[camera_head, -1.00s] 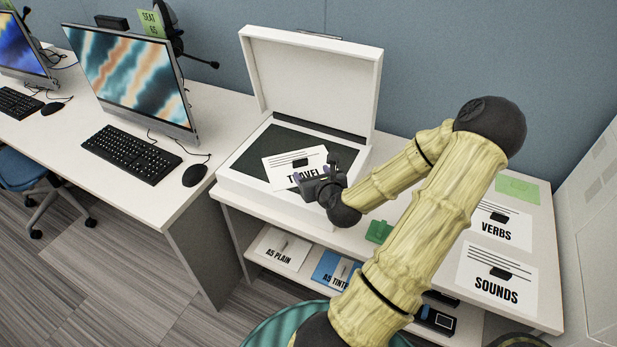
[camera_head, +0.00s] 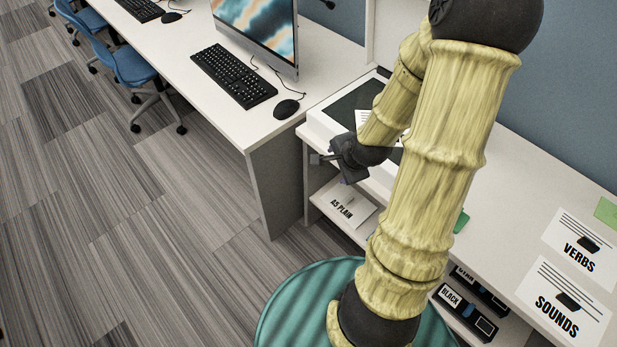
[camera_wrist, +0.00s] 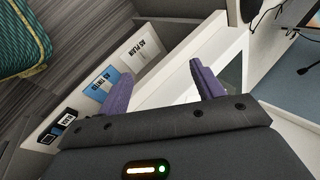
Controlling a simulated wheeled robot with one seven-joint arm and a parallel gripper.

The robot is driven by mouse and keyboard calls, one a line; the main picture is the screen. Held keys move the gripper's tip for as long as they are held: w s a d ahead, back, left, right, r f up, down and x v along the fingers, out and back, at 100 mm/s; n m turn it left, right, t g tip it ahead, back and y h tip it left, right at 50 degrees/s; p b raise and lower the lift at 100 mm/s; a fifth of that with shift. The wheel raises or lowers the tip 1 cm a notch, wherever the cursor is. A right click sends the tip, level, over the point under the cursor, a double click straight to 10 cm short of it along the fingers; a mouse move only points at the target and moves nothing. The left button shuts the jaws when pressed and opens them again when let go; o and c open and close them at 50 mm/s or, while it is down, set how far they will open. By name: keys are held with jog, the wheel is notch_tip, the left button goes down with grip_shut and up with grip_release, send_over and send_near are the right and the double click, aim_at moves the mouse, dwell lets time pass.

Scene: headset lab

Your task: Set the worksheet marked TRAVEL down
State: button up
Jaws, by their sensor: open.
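The TRAVEL worksheet shows only as a small white piece (camera_head: 362,117) on the dark glass of the open white scanner (camera_head: 322,117); my arm hides the rest, including its title. My gripper (camera_head: 332,160) is open and empty, off the scanner's front edge and apart from the worksheet. In the wrist view its two purple fingers (camera_wrist: 163,88) are spread wide with nothing between them. The scanner's white edge (camera_wrist: 225,45) runs behind them.
The VERBS (camera_head: 580,252) and SOUNDS (camera_head: 560,312) sheets lie on the counter at right. A computer desk (camera_head: 240,125) adjoins at left.

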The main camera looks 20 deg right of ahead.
jog(key=s+a+r+n+g, duration=0.1)
jog(key=s+a+r+n, duration=0.2)
jog(key=n, duration=0.5)
jog(key=s+a+r+n+g, duration=0.2)
jog(key=s+a+r+n, duration=0.2)
jog(key=a+n, duration=0.4)
jog(key=shift+s+r+n, duration=0.25)
jog(key=shift+r+n, duration=0.35)
jog(key=shift+r, duration=0.2)
